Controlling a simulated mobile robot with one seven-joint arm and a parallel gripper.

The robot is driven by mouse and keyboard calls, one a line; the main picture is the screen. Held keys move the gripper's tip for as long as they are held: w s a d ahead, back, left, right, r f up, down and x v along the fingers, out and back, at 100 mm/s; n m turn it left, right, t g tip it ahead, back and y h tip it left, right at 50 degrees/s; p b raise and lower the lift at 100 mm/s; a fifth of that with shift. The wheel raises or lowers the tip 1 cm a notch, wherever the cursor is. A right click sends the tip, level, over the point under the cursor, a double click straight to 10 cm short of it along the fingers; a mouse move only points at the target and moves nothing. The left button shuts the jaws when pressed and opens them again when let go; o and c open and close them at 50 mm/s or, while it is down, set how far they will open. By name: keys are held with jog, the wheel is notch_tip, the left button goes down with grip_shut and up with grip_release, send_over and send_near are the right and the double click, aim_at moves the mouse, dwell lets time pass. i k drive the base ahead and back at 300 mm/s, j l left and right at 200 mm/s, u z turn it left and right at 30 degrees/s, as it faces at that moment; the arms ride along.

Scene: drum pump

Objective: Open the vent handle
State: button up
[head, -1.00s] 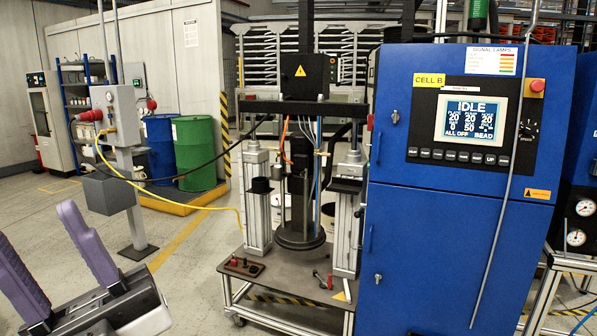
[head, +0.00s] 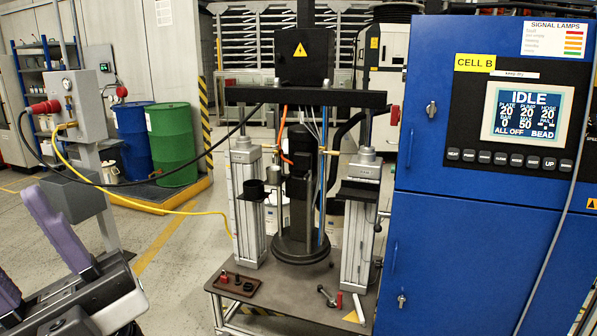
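The drum pump (head: 302,205) stands on a grey wheeled frame in the middle of the head view, with a dark round plate at its foot between two upright cylinders. A lever with a red end (head: 330,297) lies low at the front of the frame's top. I cannot tell for certain whether it is the vent handle, or whether it is open or shut. My gripper (head: 22,240) is at the lower left, well apart from the pump. Its two purple fingers stand apart with nothing seen between them; the left finger is partly cut off by the picture edge.
The blue cabinet (head: 440,225) with a screen reading IDLE stands close on the right. A grey post with a box (head: 79,95) and yellow and black hoses stands at left. Floor shows between post and frame.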

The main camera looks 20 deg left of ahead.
aim_at(308, 175)
jog(key=i+j, duration=0.4)
jog(key=j, duration=0.15)
jog(key=i+j, duration=0.4)
jog(key=j, duration=0.15)
jog(key=i+j, duration=0.4)
jog(key=j, duration=0.15)
